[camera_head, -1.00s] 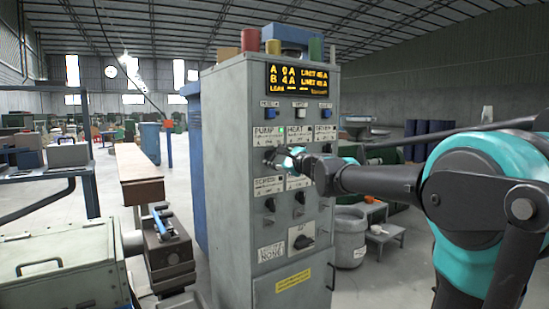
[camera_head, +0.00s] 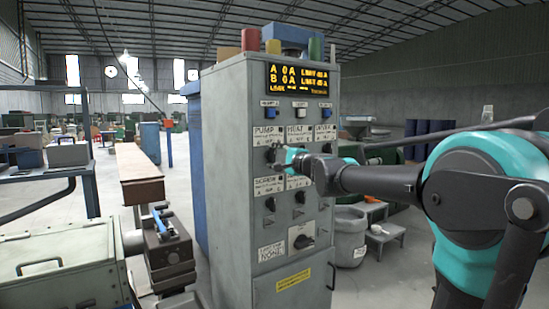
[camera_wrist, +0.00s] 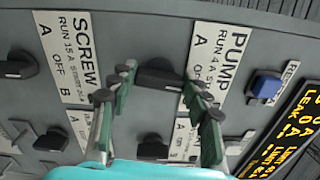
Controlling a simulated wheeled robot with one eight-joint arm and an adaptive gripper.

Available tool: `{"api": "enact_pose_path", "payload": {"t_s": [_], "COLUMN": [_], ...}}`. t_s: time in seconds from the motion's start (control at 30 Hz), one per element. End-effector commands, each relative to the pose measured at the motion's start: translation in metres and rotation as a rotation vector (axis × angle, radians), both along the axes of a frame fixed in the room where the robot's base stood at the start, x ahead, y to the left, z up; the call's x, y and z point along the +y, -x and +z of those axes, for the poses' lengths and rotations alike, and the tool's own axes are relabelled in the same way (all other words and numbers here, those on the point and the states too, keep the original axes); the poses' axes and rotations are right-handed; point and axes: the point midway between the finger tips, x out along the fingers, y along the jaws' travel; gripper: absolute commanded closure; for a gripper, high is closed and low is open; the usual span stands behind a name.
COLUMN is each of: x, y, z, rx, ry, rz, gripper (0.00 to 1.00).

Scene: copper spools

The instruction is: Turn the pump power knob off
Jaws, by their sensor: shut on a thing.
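The PUMP label (camera_head: 266,136) is at the upper left of the grey control cabinet, and its lamp is dark. The pump knob (camera_wrist: 159,74) is black and sits below that label. My gripper (camera_head: 283,157) reaches it from the right. The display (camera_head: 299,79) reads 0 A on lines A and B.
The SCREW label (camera_wrist: 82,55) and other black knobs (camera_wrist: 153,148) are close around my fingers. A blue button (camera_wrist: 265,87) is beyond the PUMP label. A grey bin (camera_head: 350,238) stands right of the cabinet, below my arm.

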Motion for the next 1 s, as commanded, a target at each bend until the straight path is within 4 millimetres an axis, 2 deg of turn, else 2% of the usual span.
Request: {"api": "enact_pose_path", "payload": {"t_s": [0.3, 0.8, 0.83, 1.0], "x": [0.0005, 0.0005, 0.0005, 0.0003], "y": [0.0005, 0.0007, 0.0007, 0.0005], "z": [-0.0009, -0.0012, -0.0012, -0.0009], "rx": [-0.066, -0.076, -0.076, -0.076], "ry": [0.093, 0.109, 0.108, 0.108], "rz": [0.001, 0.002, 0.002, 0.001], "gripper": [0.81, 0.81, 0.50, 0.31]}}
